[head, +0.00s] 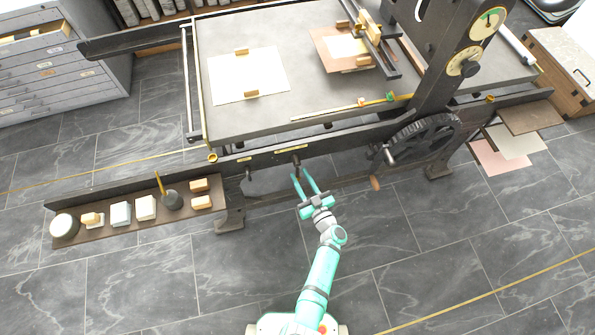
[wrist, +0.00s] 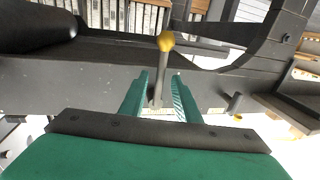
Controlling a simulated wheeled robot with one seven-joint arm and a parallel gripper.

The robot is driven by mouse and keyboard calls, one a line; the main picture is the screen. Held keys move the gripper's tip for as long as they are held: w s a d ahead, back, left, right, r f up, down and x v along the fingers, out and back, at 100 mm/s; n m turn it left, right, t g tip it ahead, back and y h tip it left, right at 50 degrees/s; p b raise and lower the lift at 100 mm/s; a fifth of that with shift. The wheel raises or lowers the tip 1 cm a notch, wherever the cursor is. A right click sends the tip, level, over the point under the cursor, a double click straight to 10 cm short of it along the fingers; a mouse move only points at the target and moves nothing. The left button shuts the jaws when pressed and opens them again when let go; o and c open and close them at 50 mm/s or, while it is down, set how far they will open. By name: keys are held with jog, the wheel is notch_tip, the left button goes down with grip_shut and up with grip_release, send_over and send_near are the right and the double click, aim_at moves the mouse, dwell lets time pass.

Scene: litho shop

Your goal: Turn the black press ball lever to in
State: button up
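The black press (head: 340,140) has a dark lever (head: 296,163) on its front rail, just beyond my gripper. In the wrist view a grey lever stem stands upright with a yellow ball (wrist: 166,41) on top. My gripper (head: 302,177) is open, its two teal fingers apart and pointing at the rail. In the wrist view the stem shows between the fingertips of my gripper (wrist: 162,76), and the ball shows above them. I cannot tell whether the stem is actually within the fingers or just beyond them. No contact is visible.
A second dark lever (head: 249,173) hangs to the left on the rail. A shelf (head: 97,235) with blocks and a dark pot stands at the left. A large gear wheel (head: 425,140) and a wooden handle (head: 376,183) are at the right. The tiled floor in front is clear.

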aim_at(298, 173)
jog(key=shift+x, duration=1.55)
grip_shut()
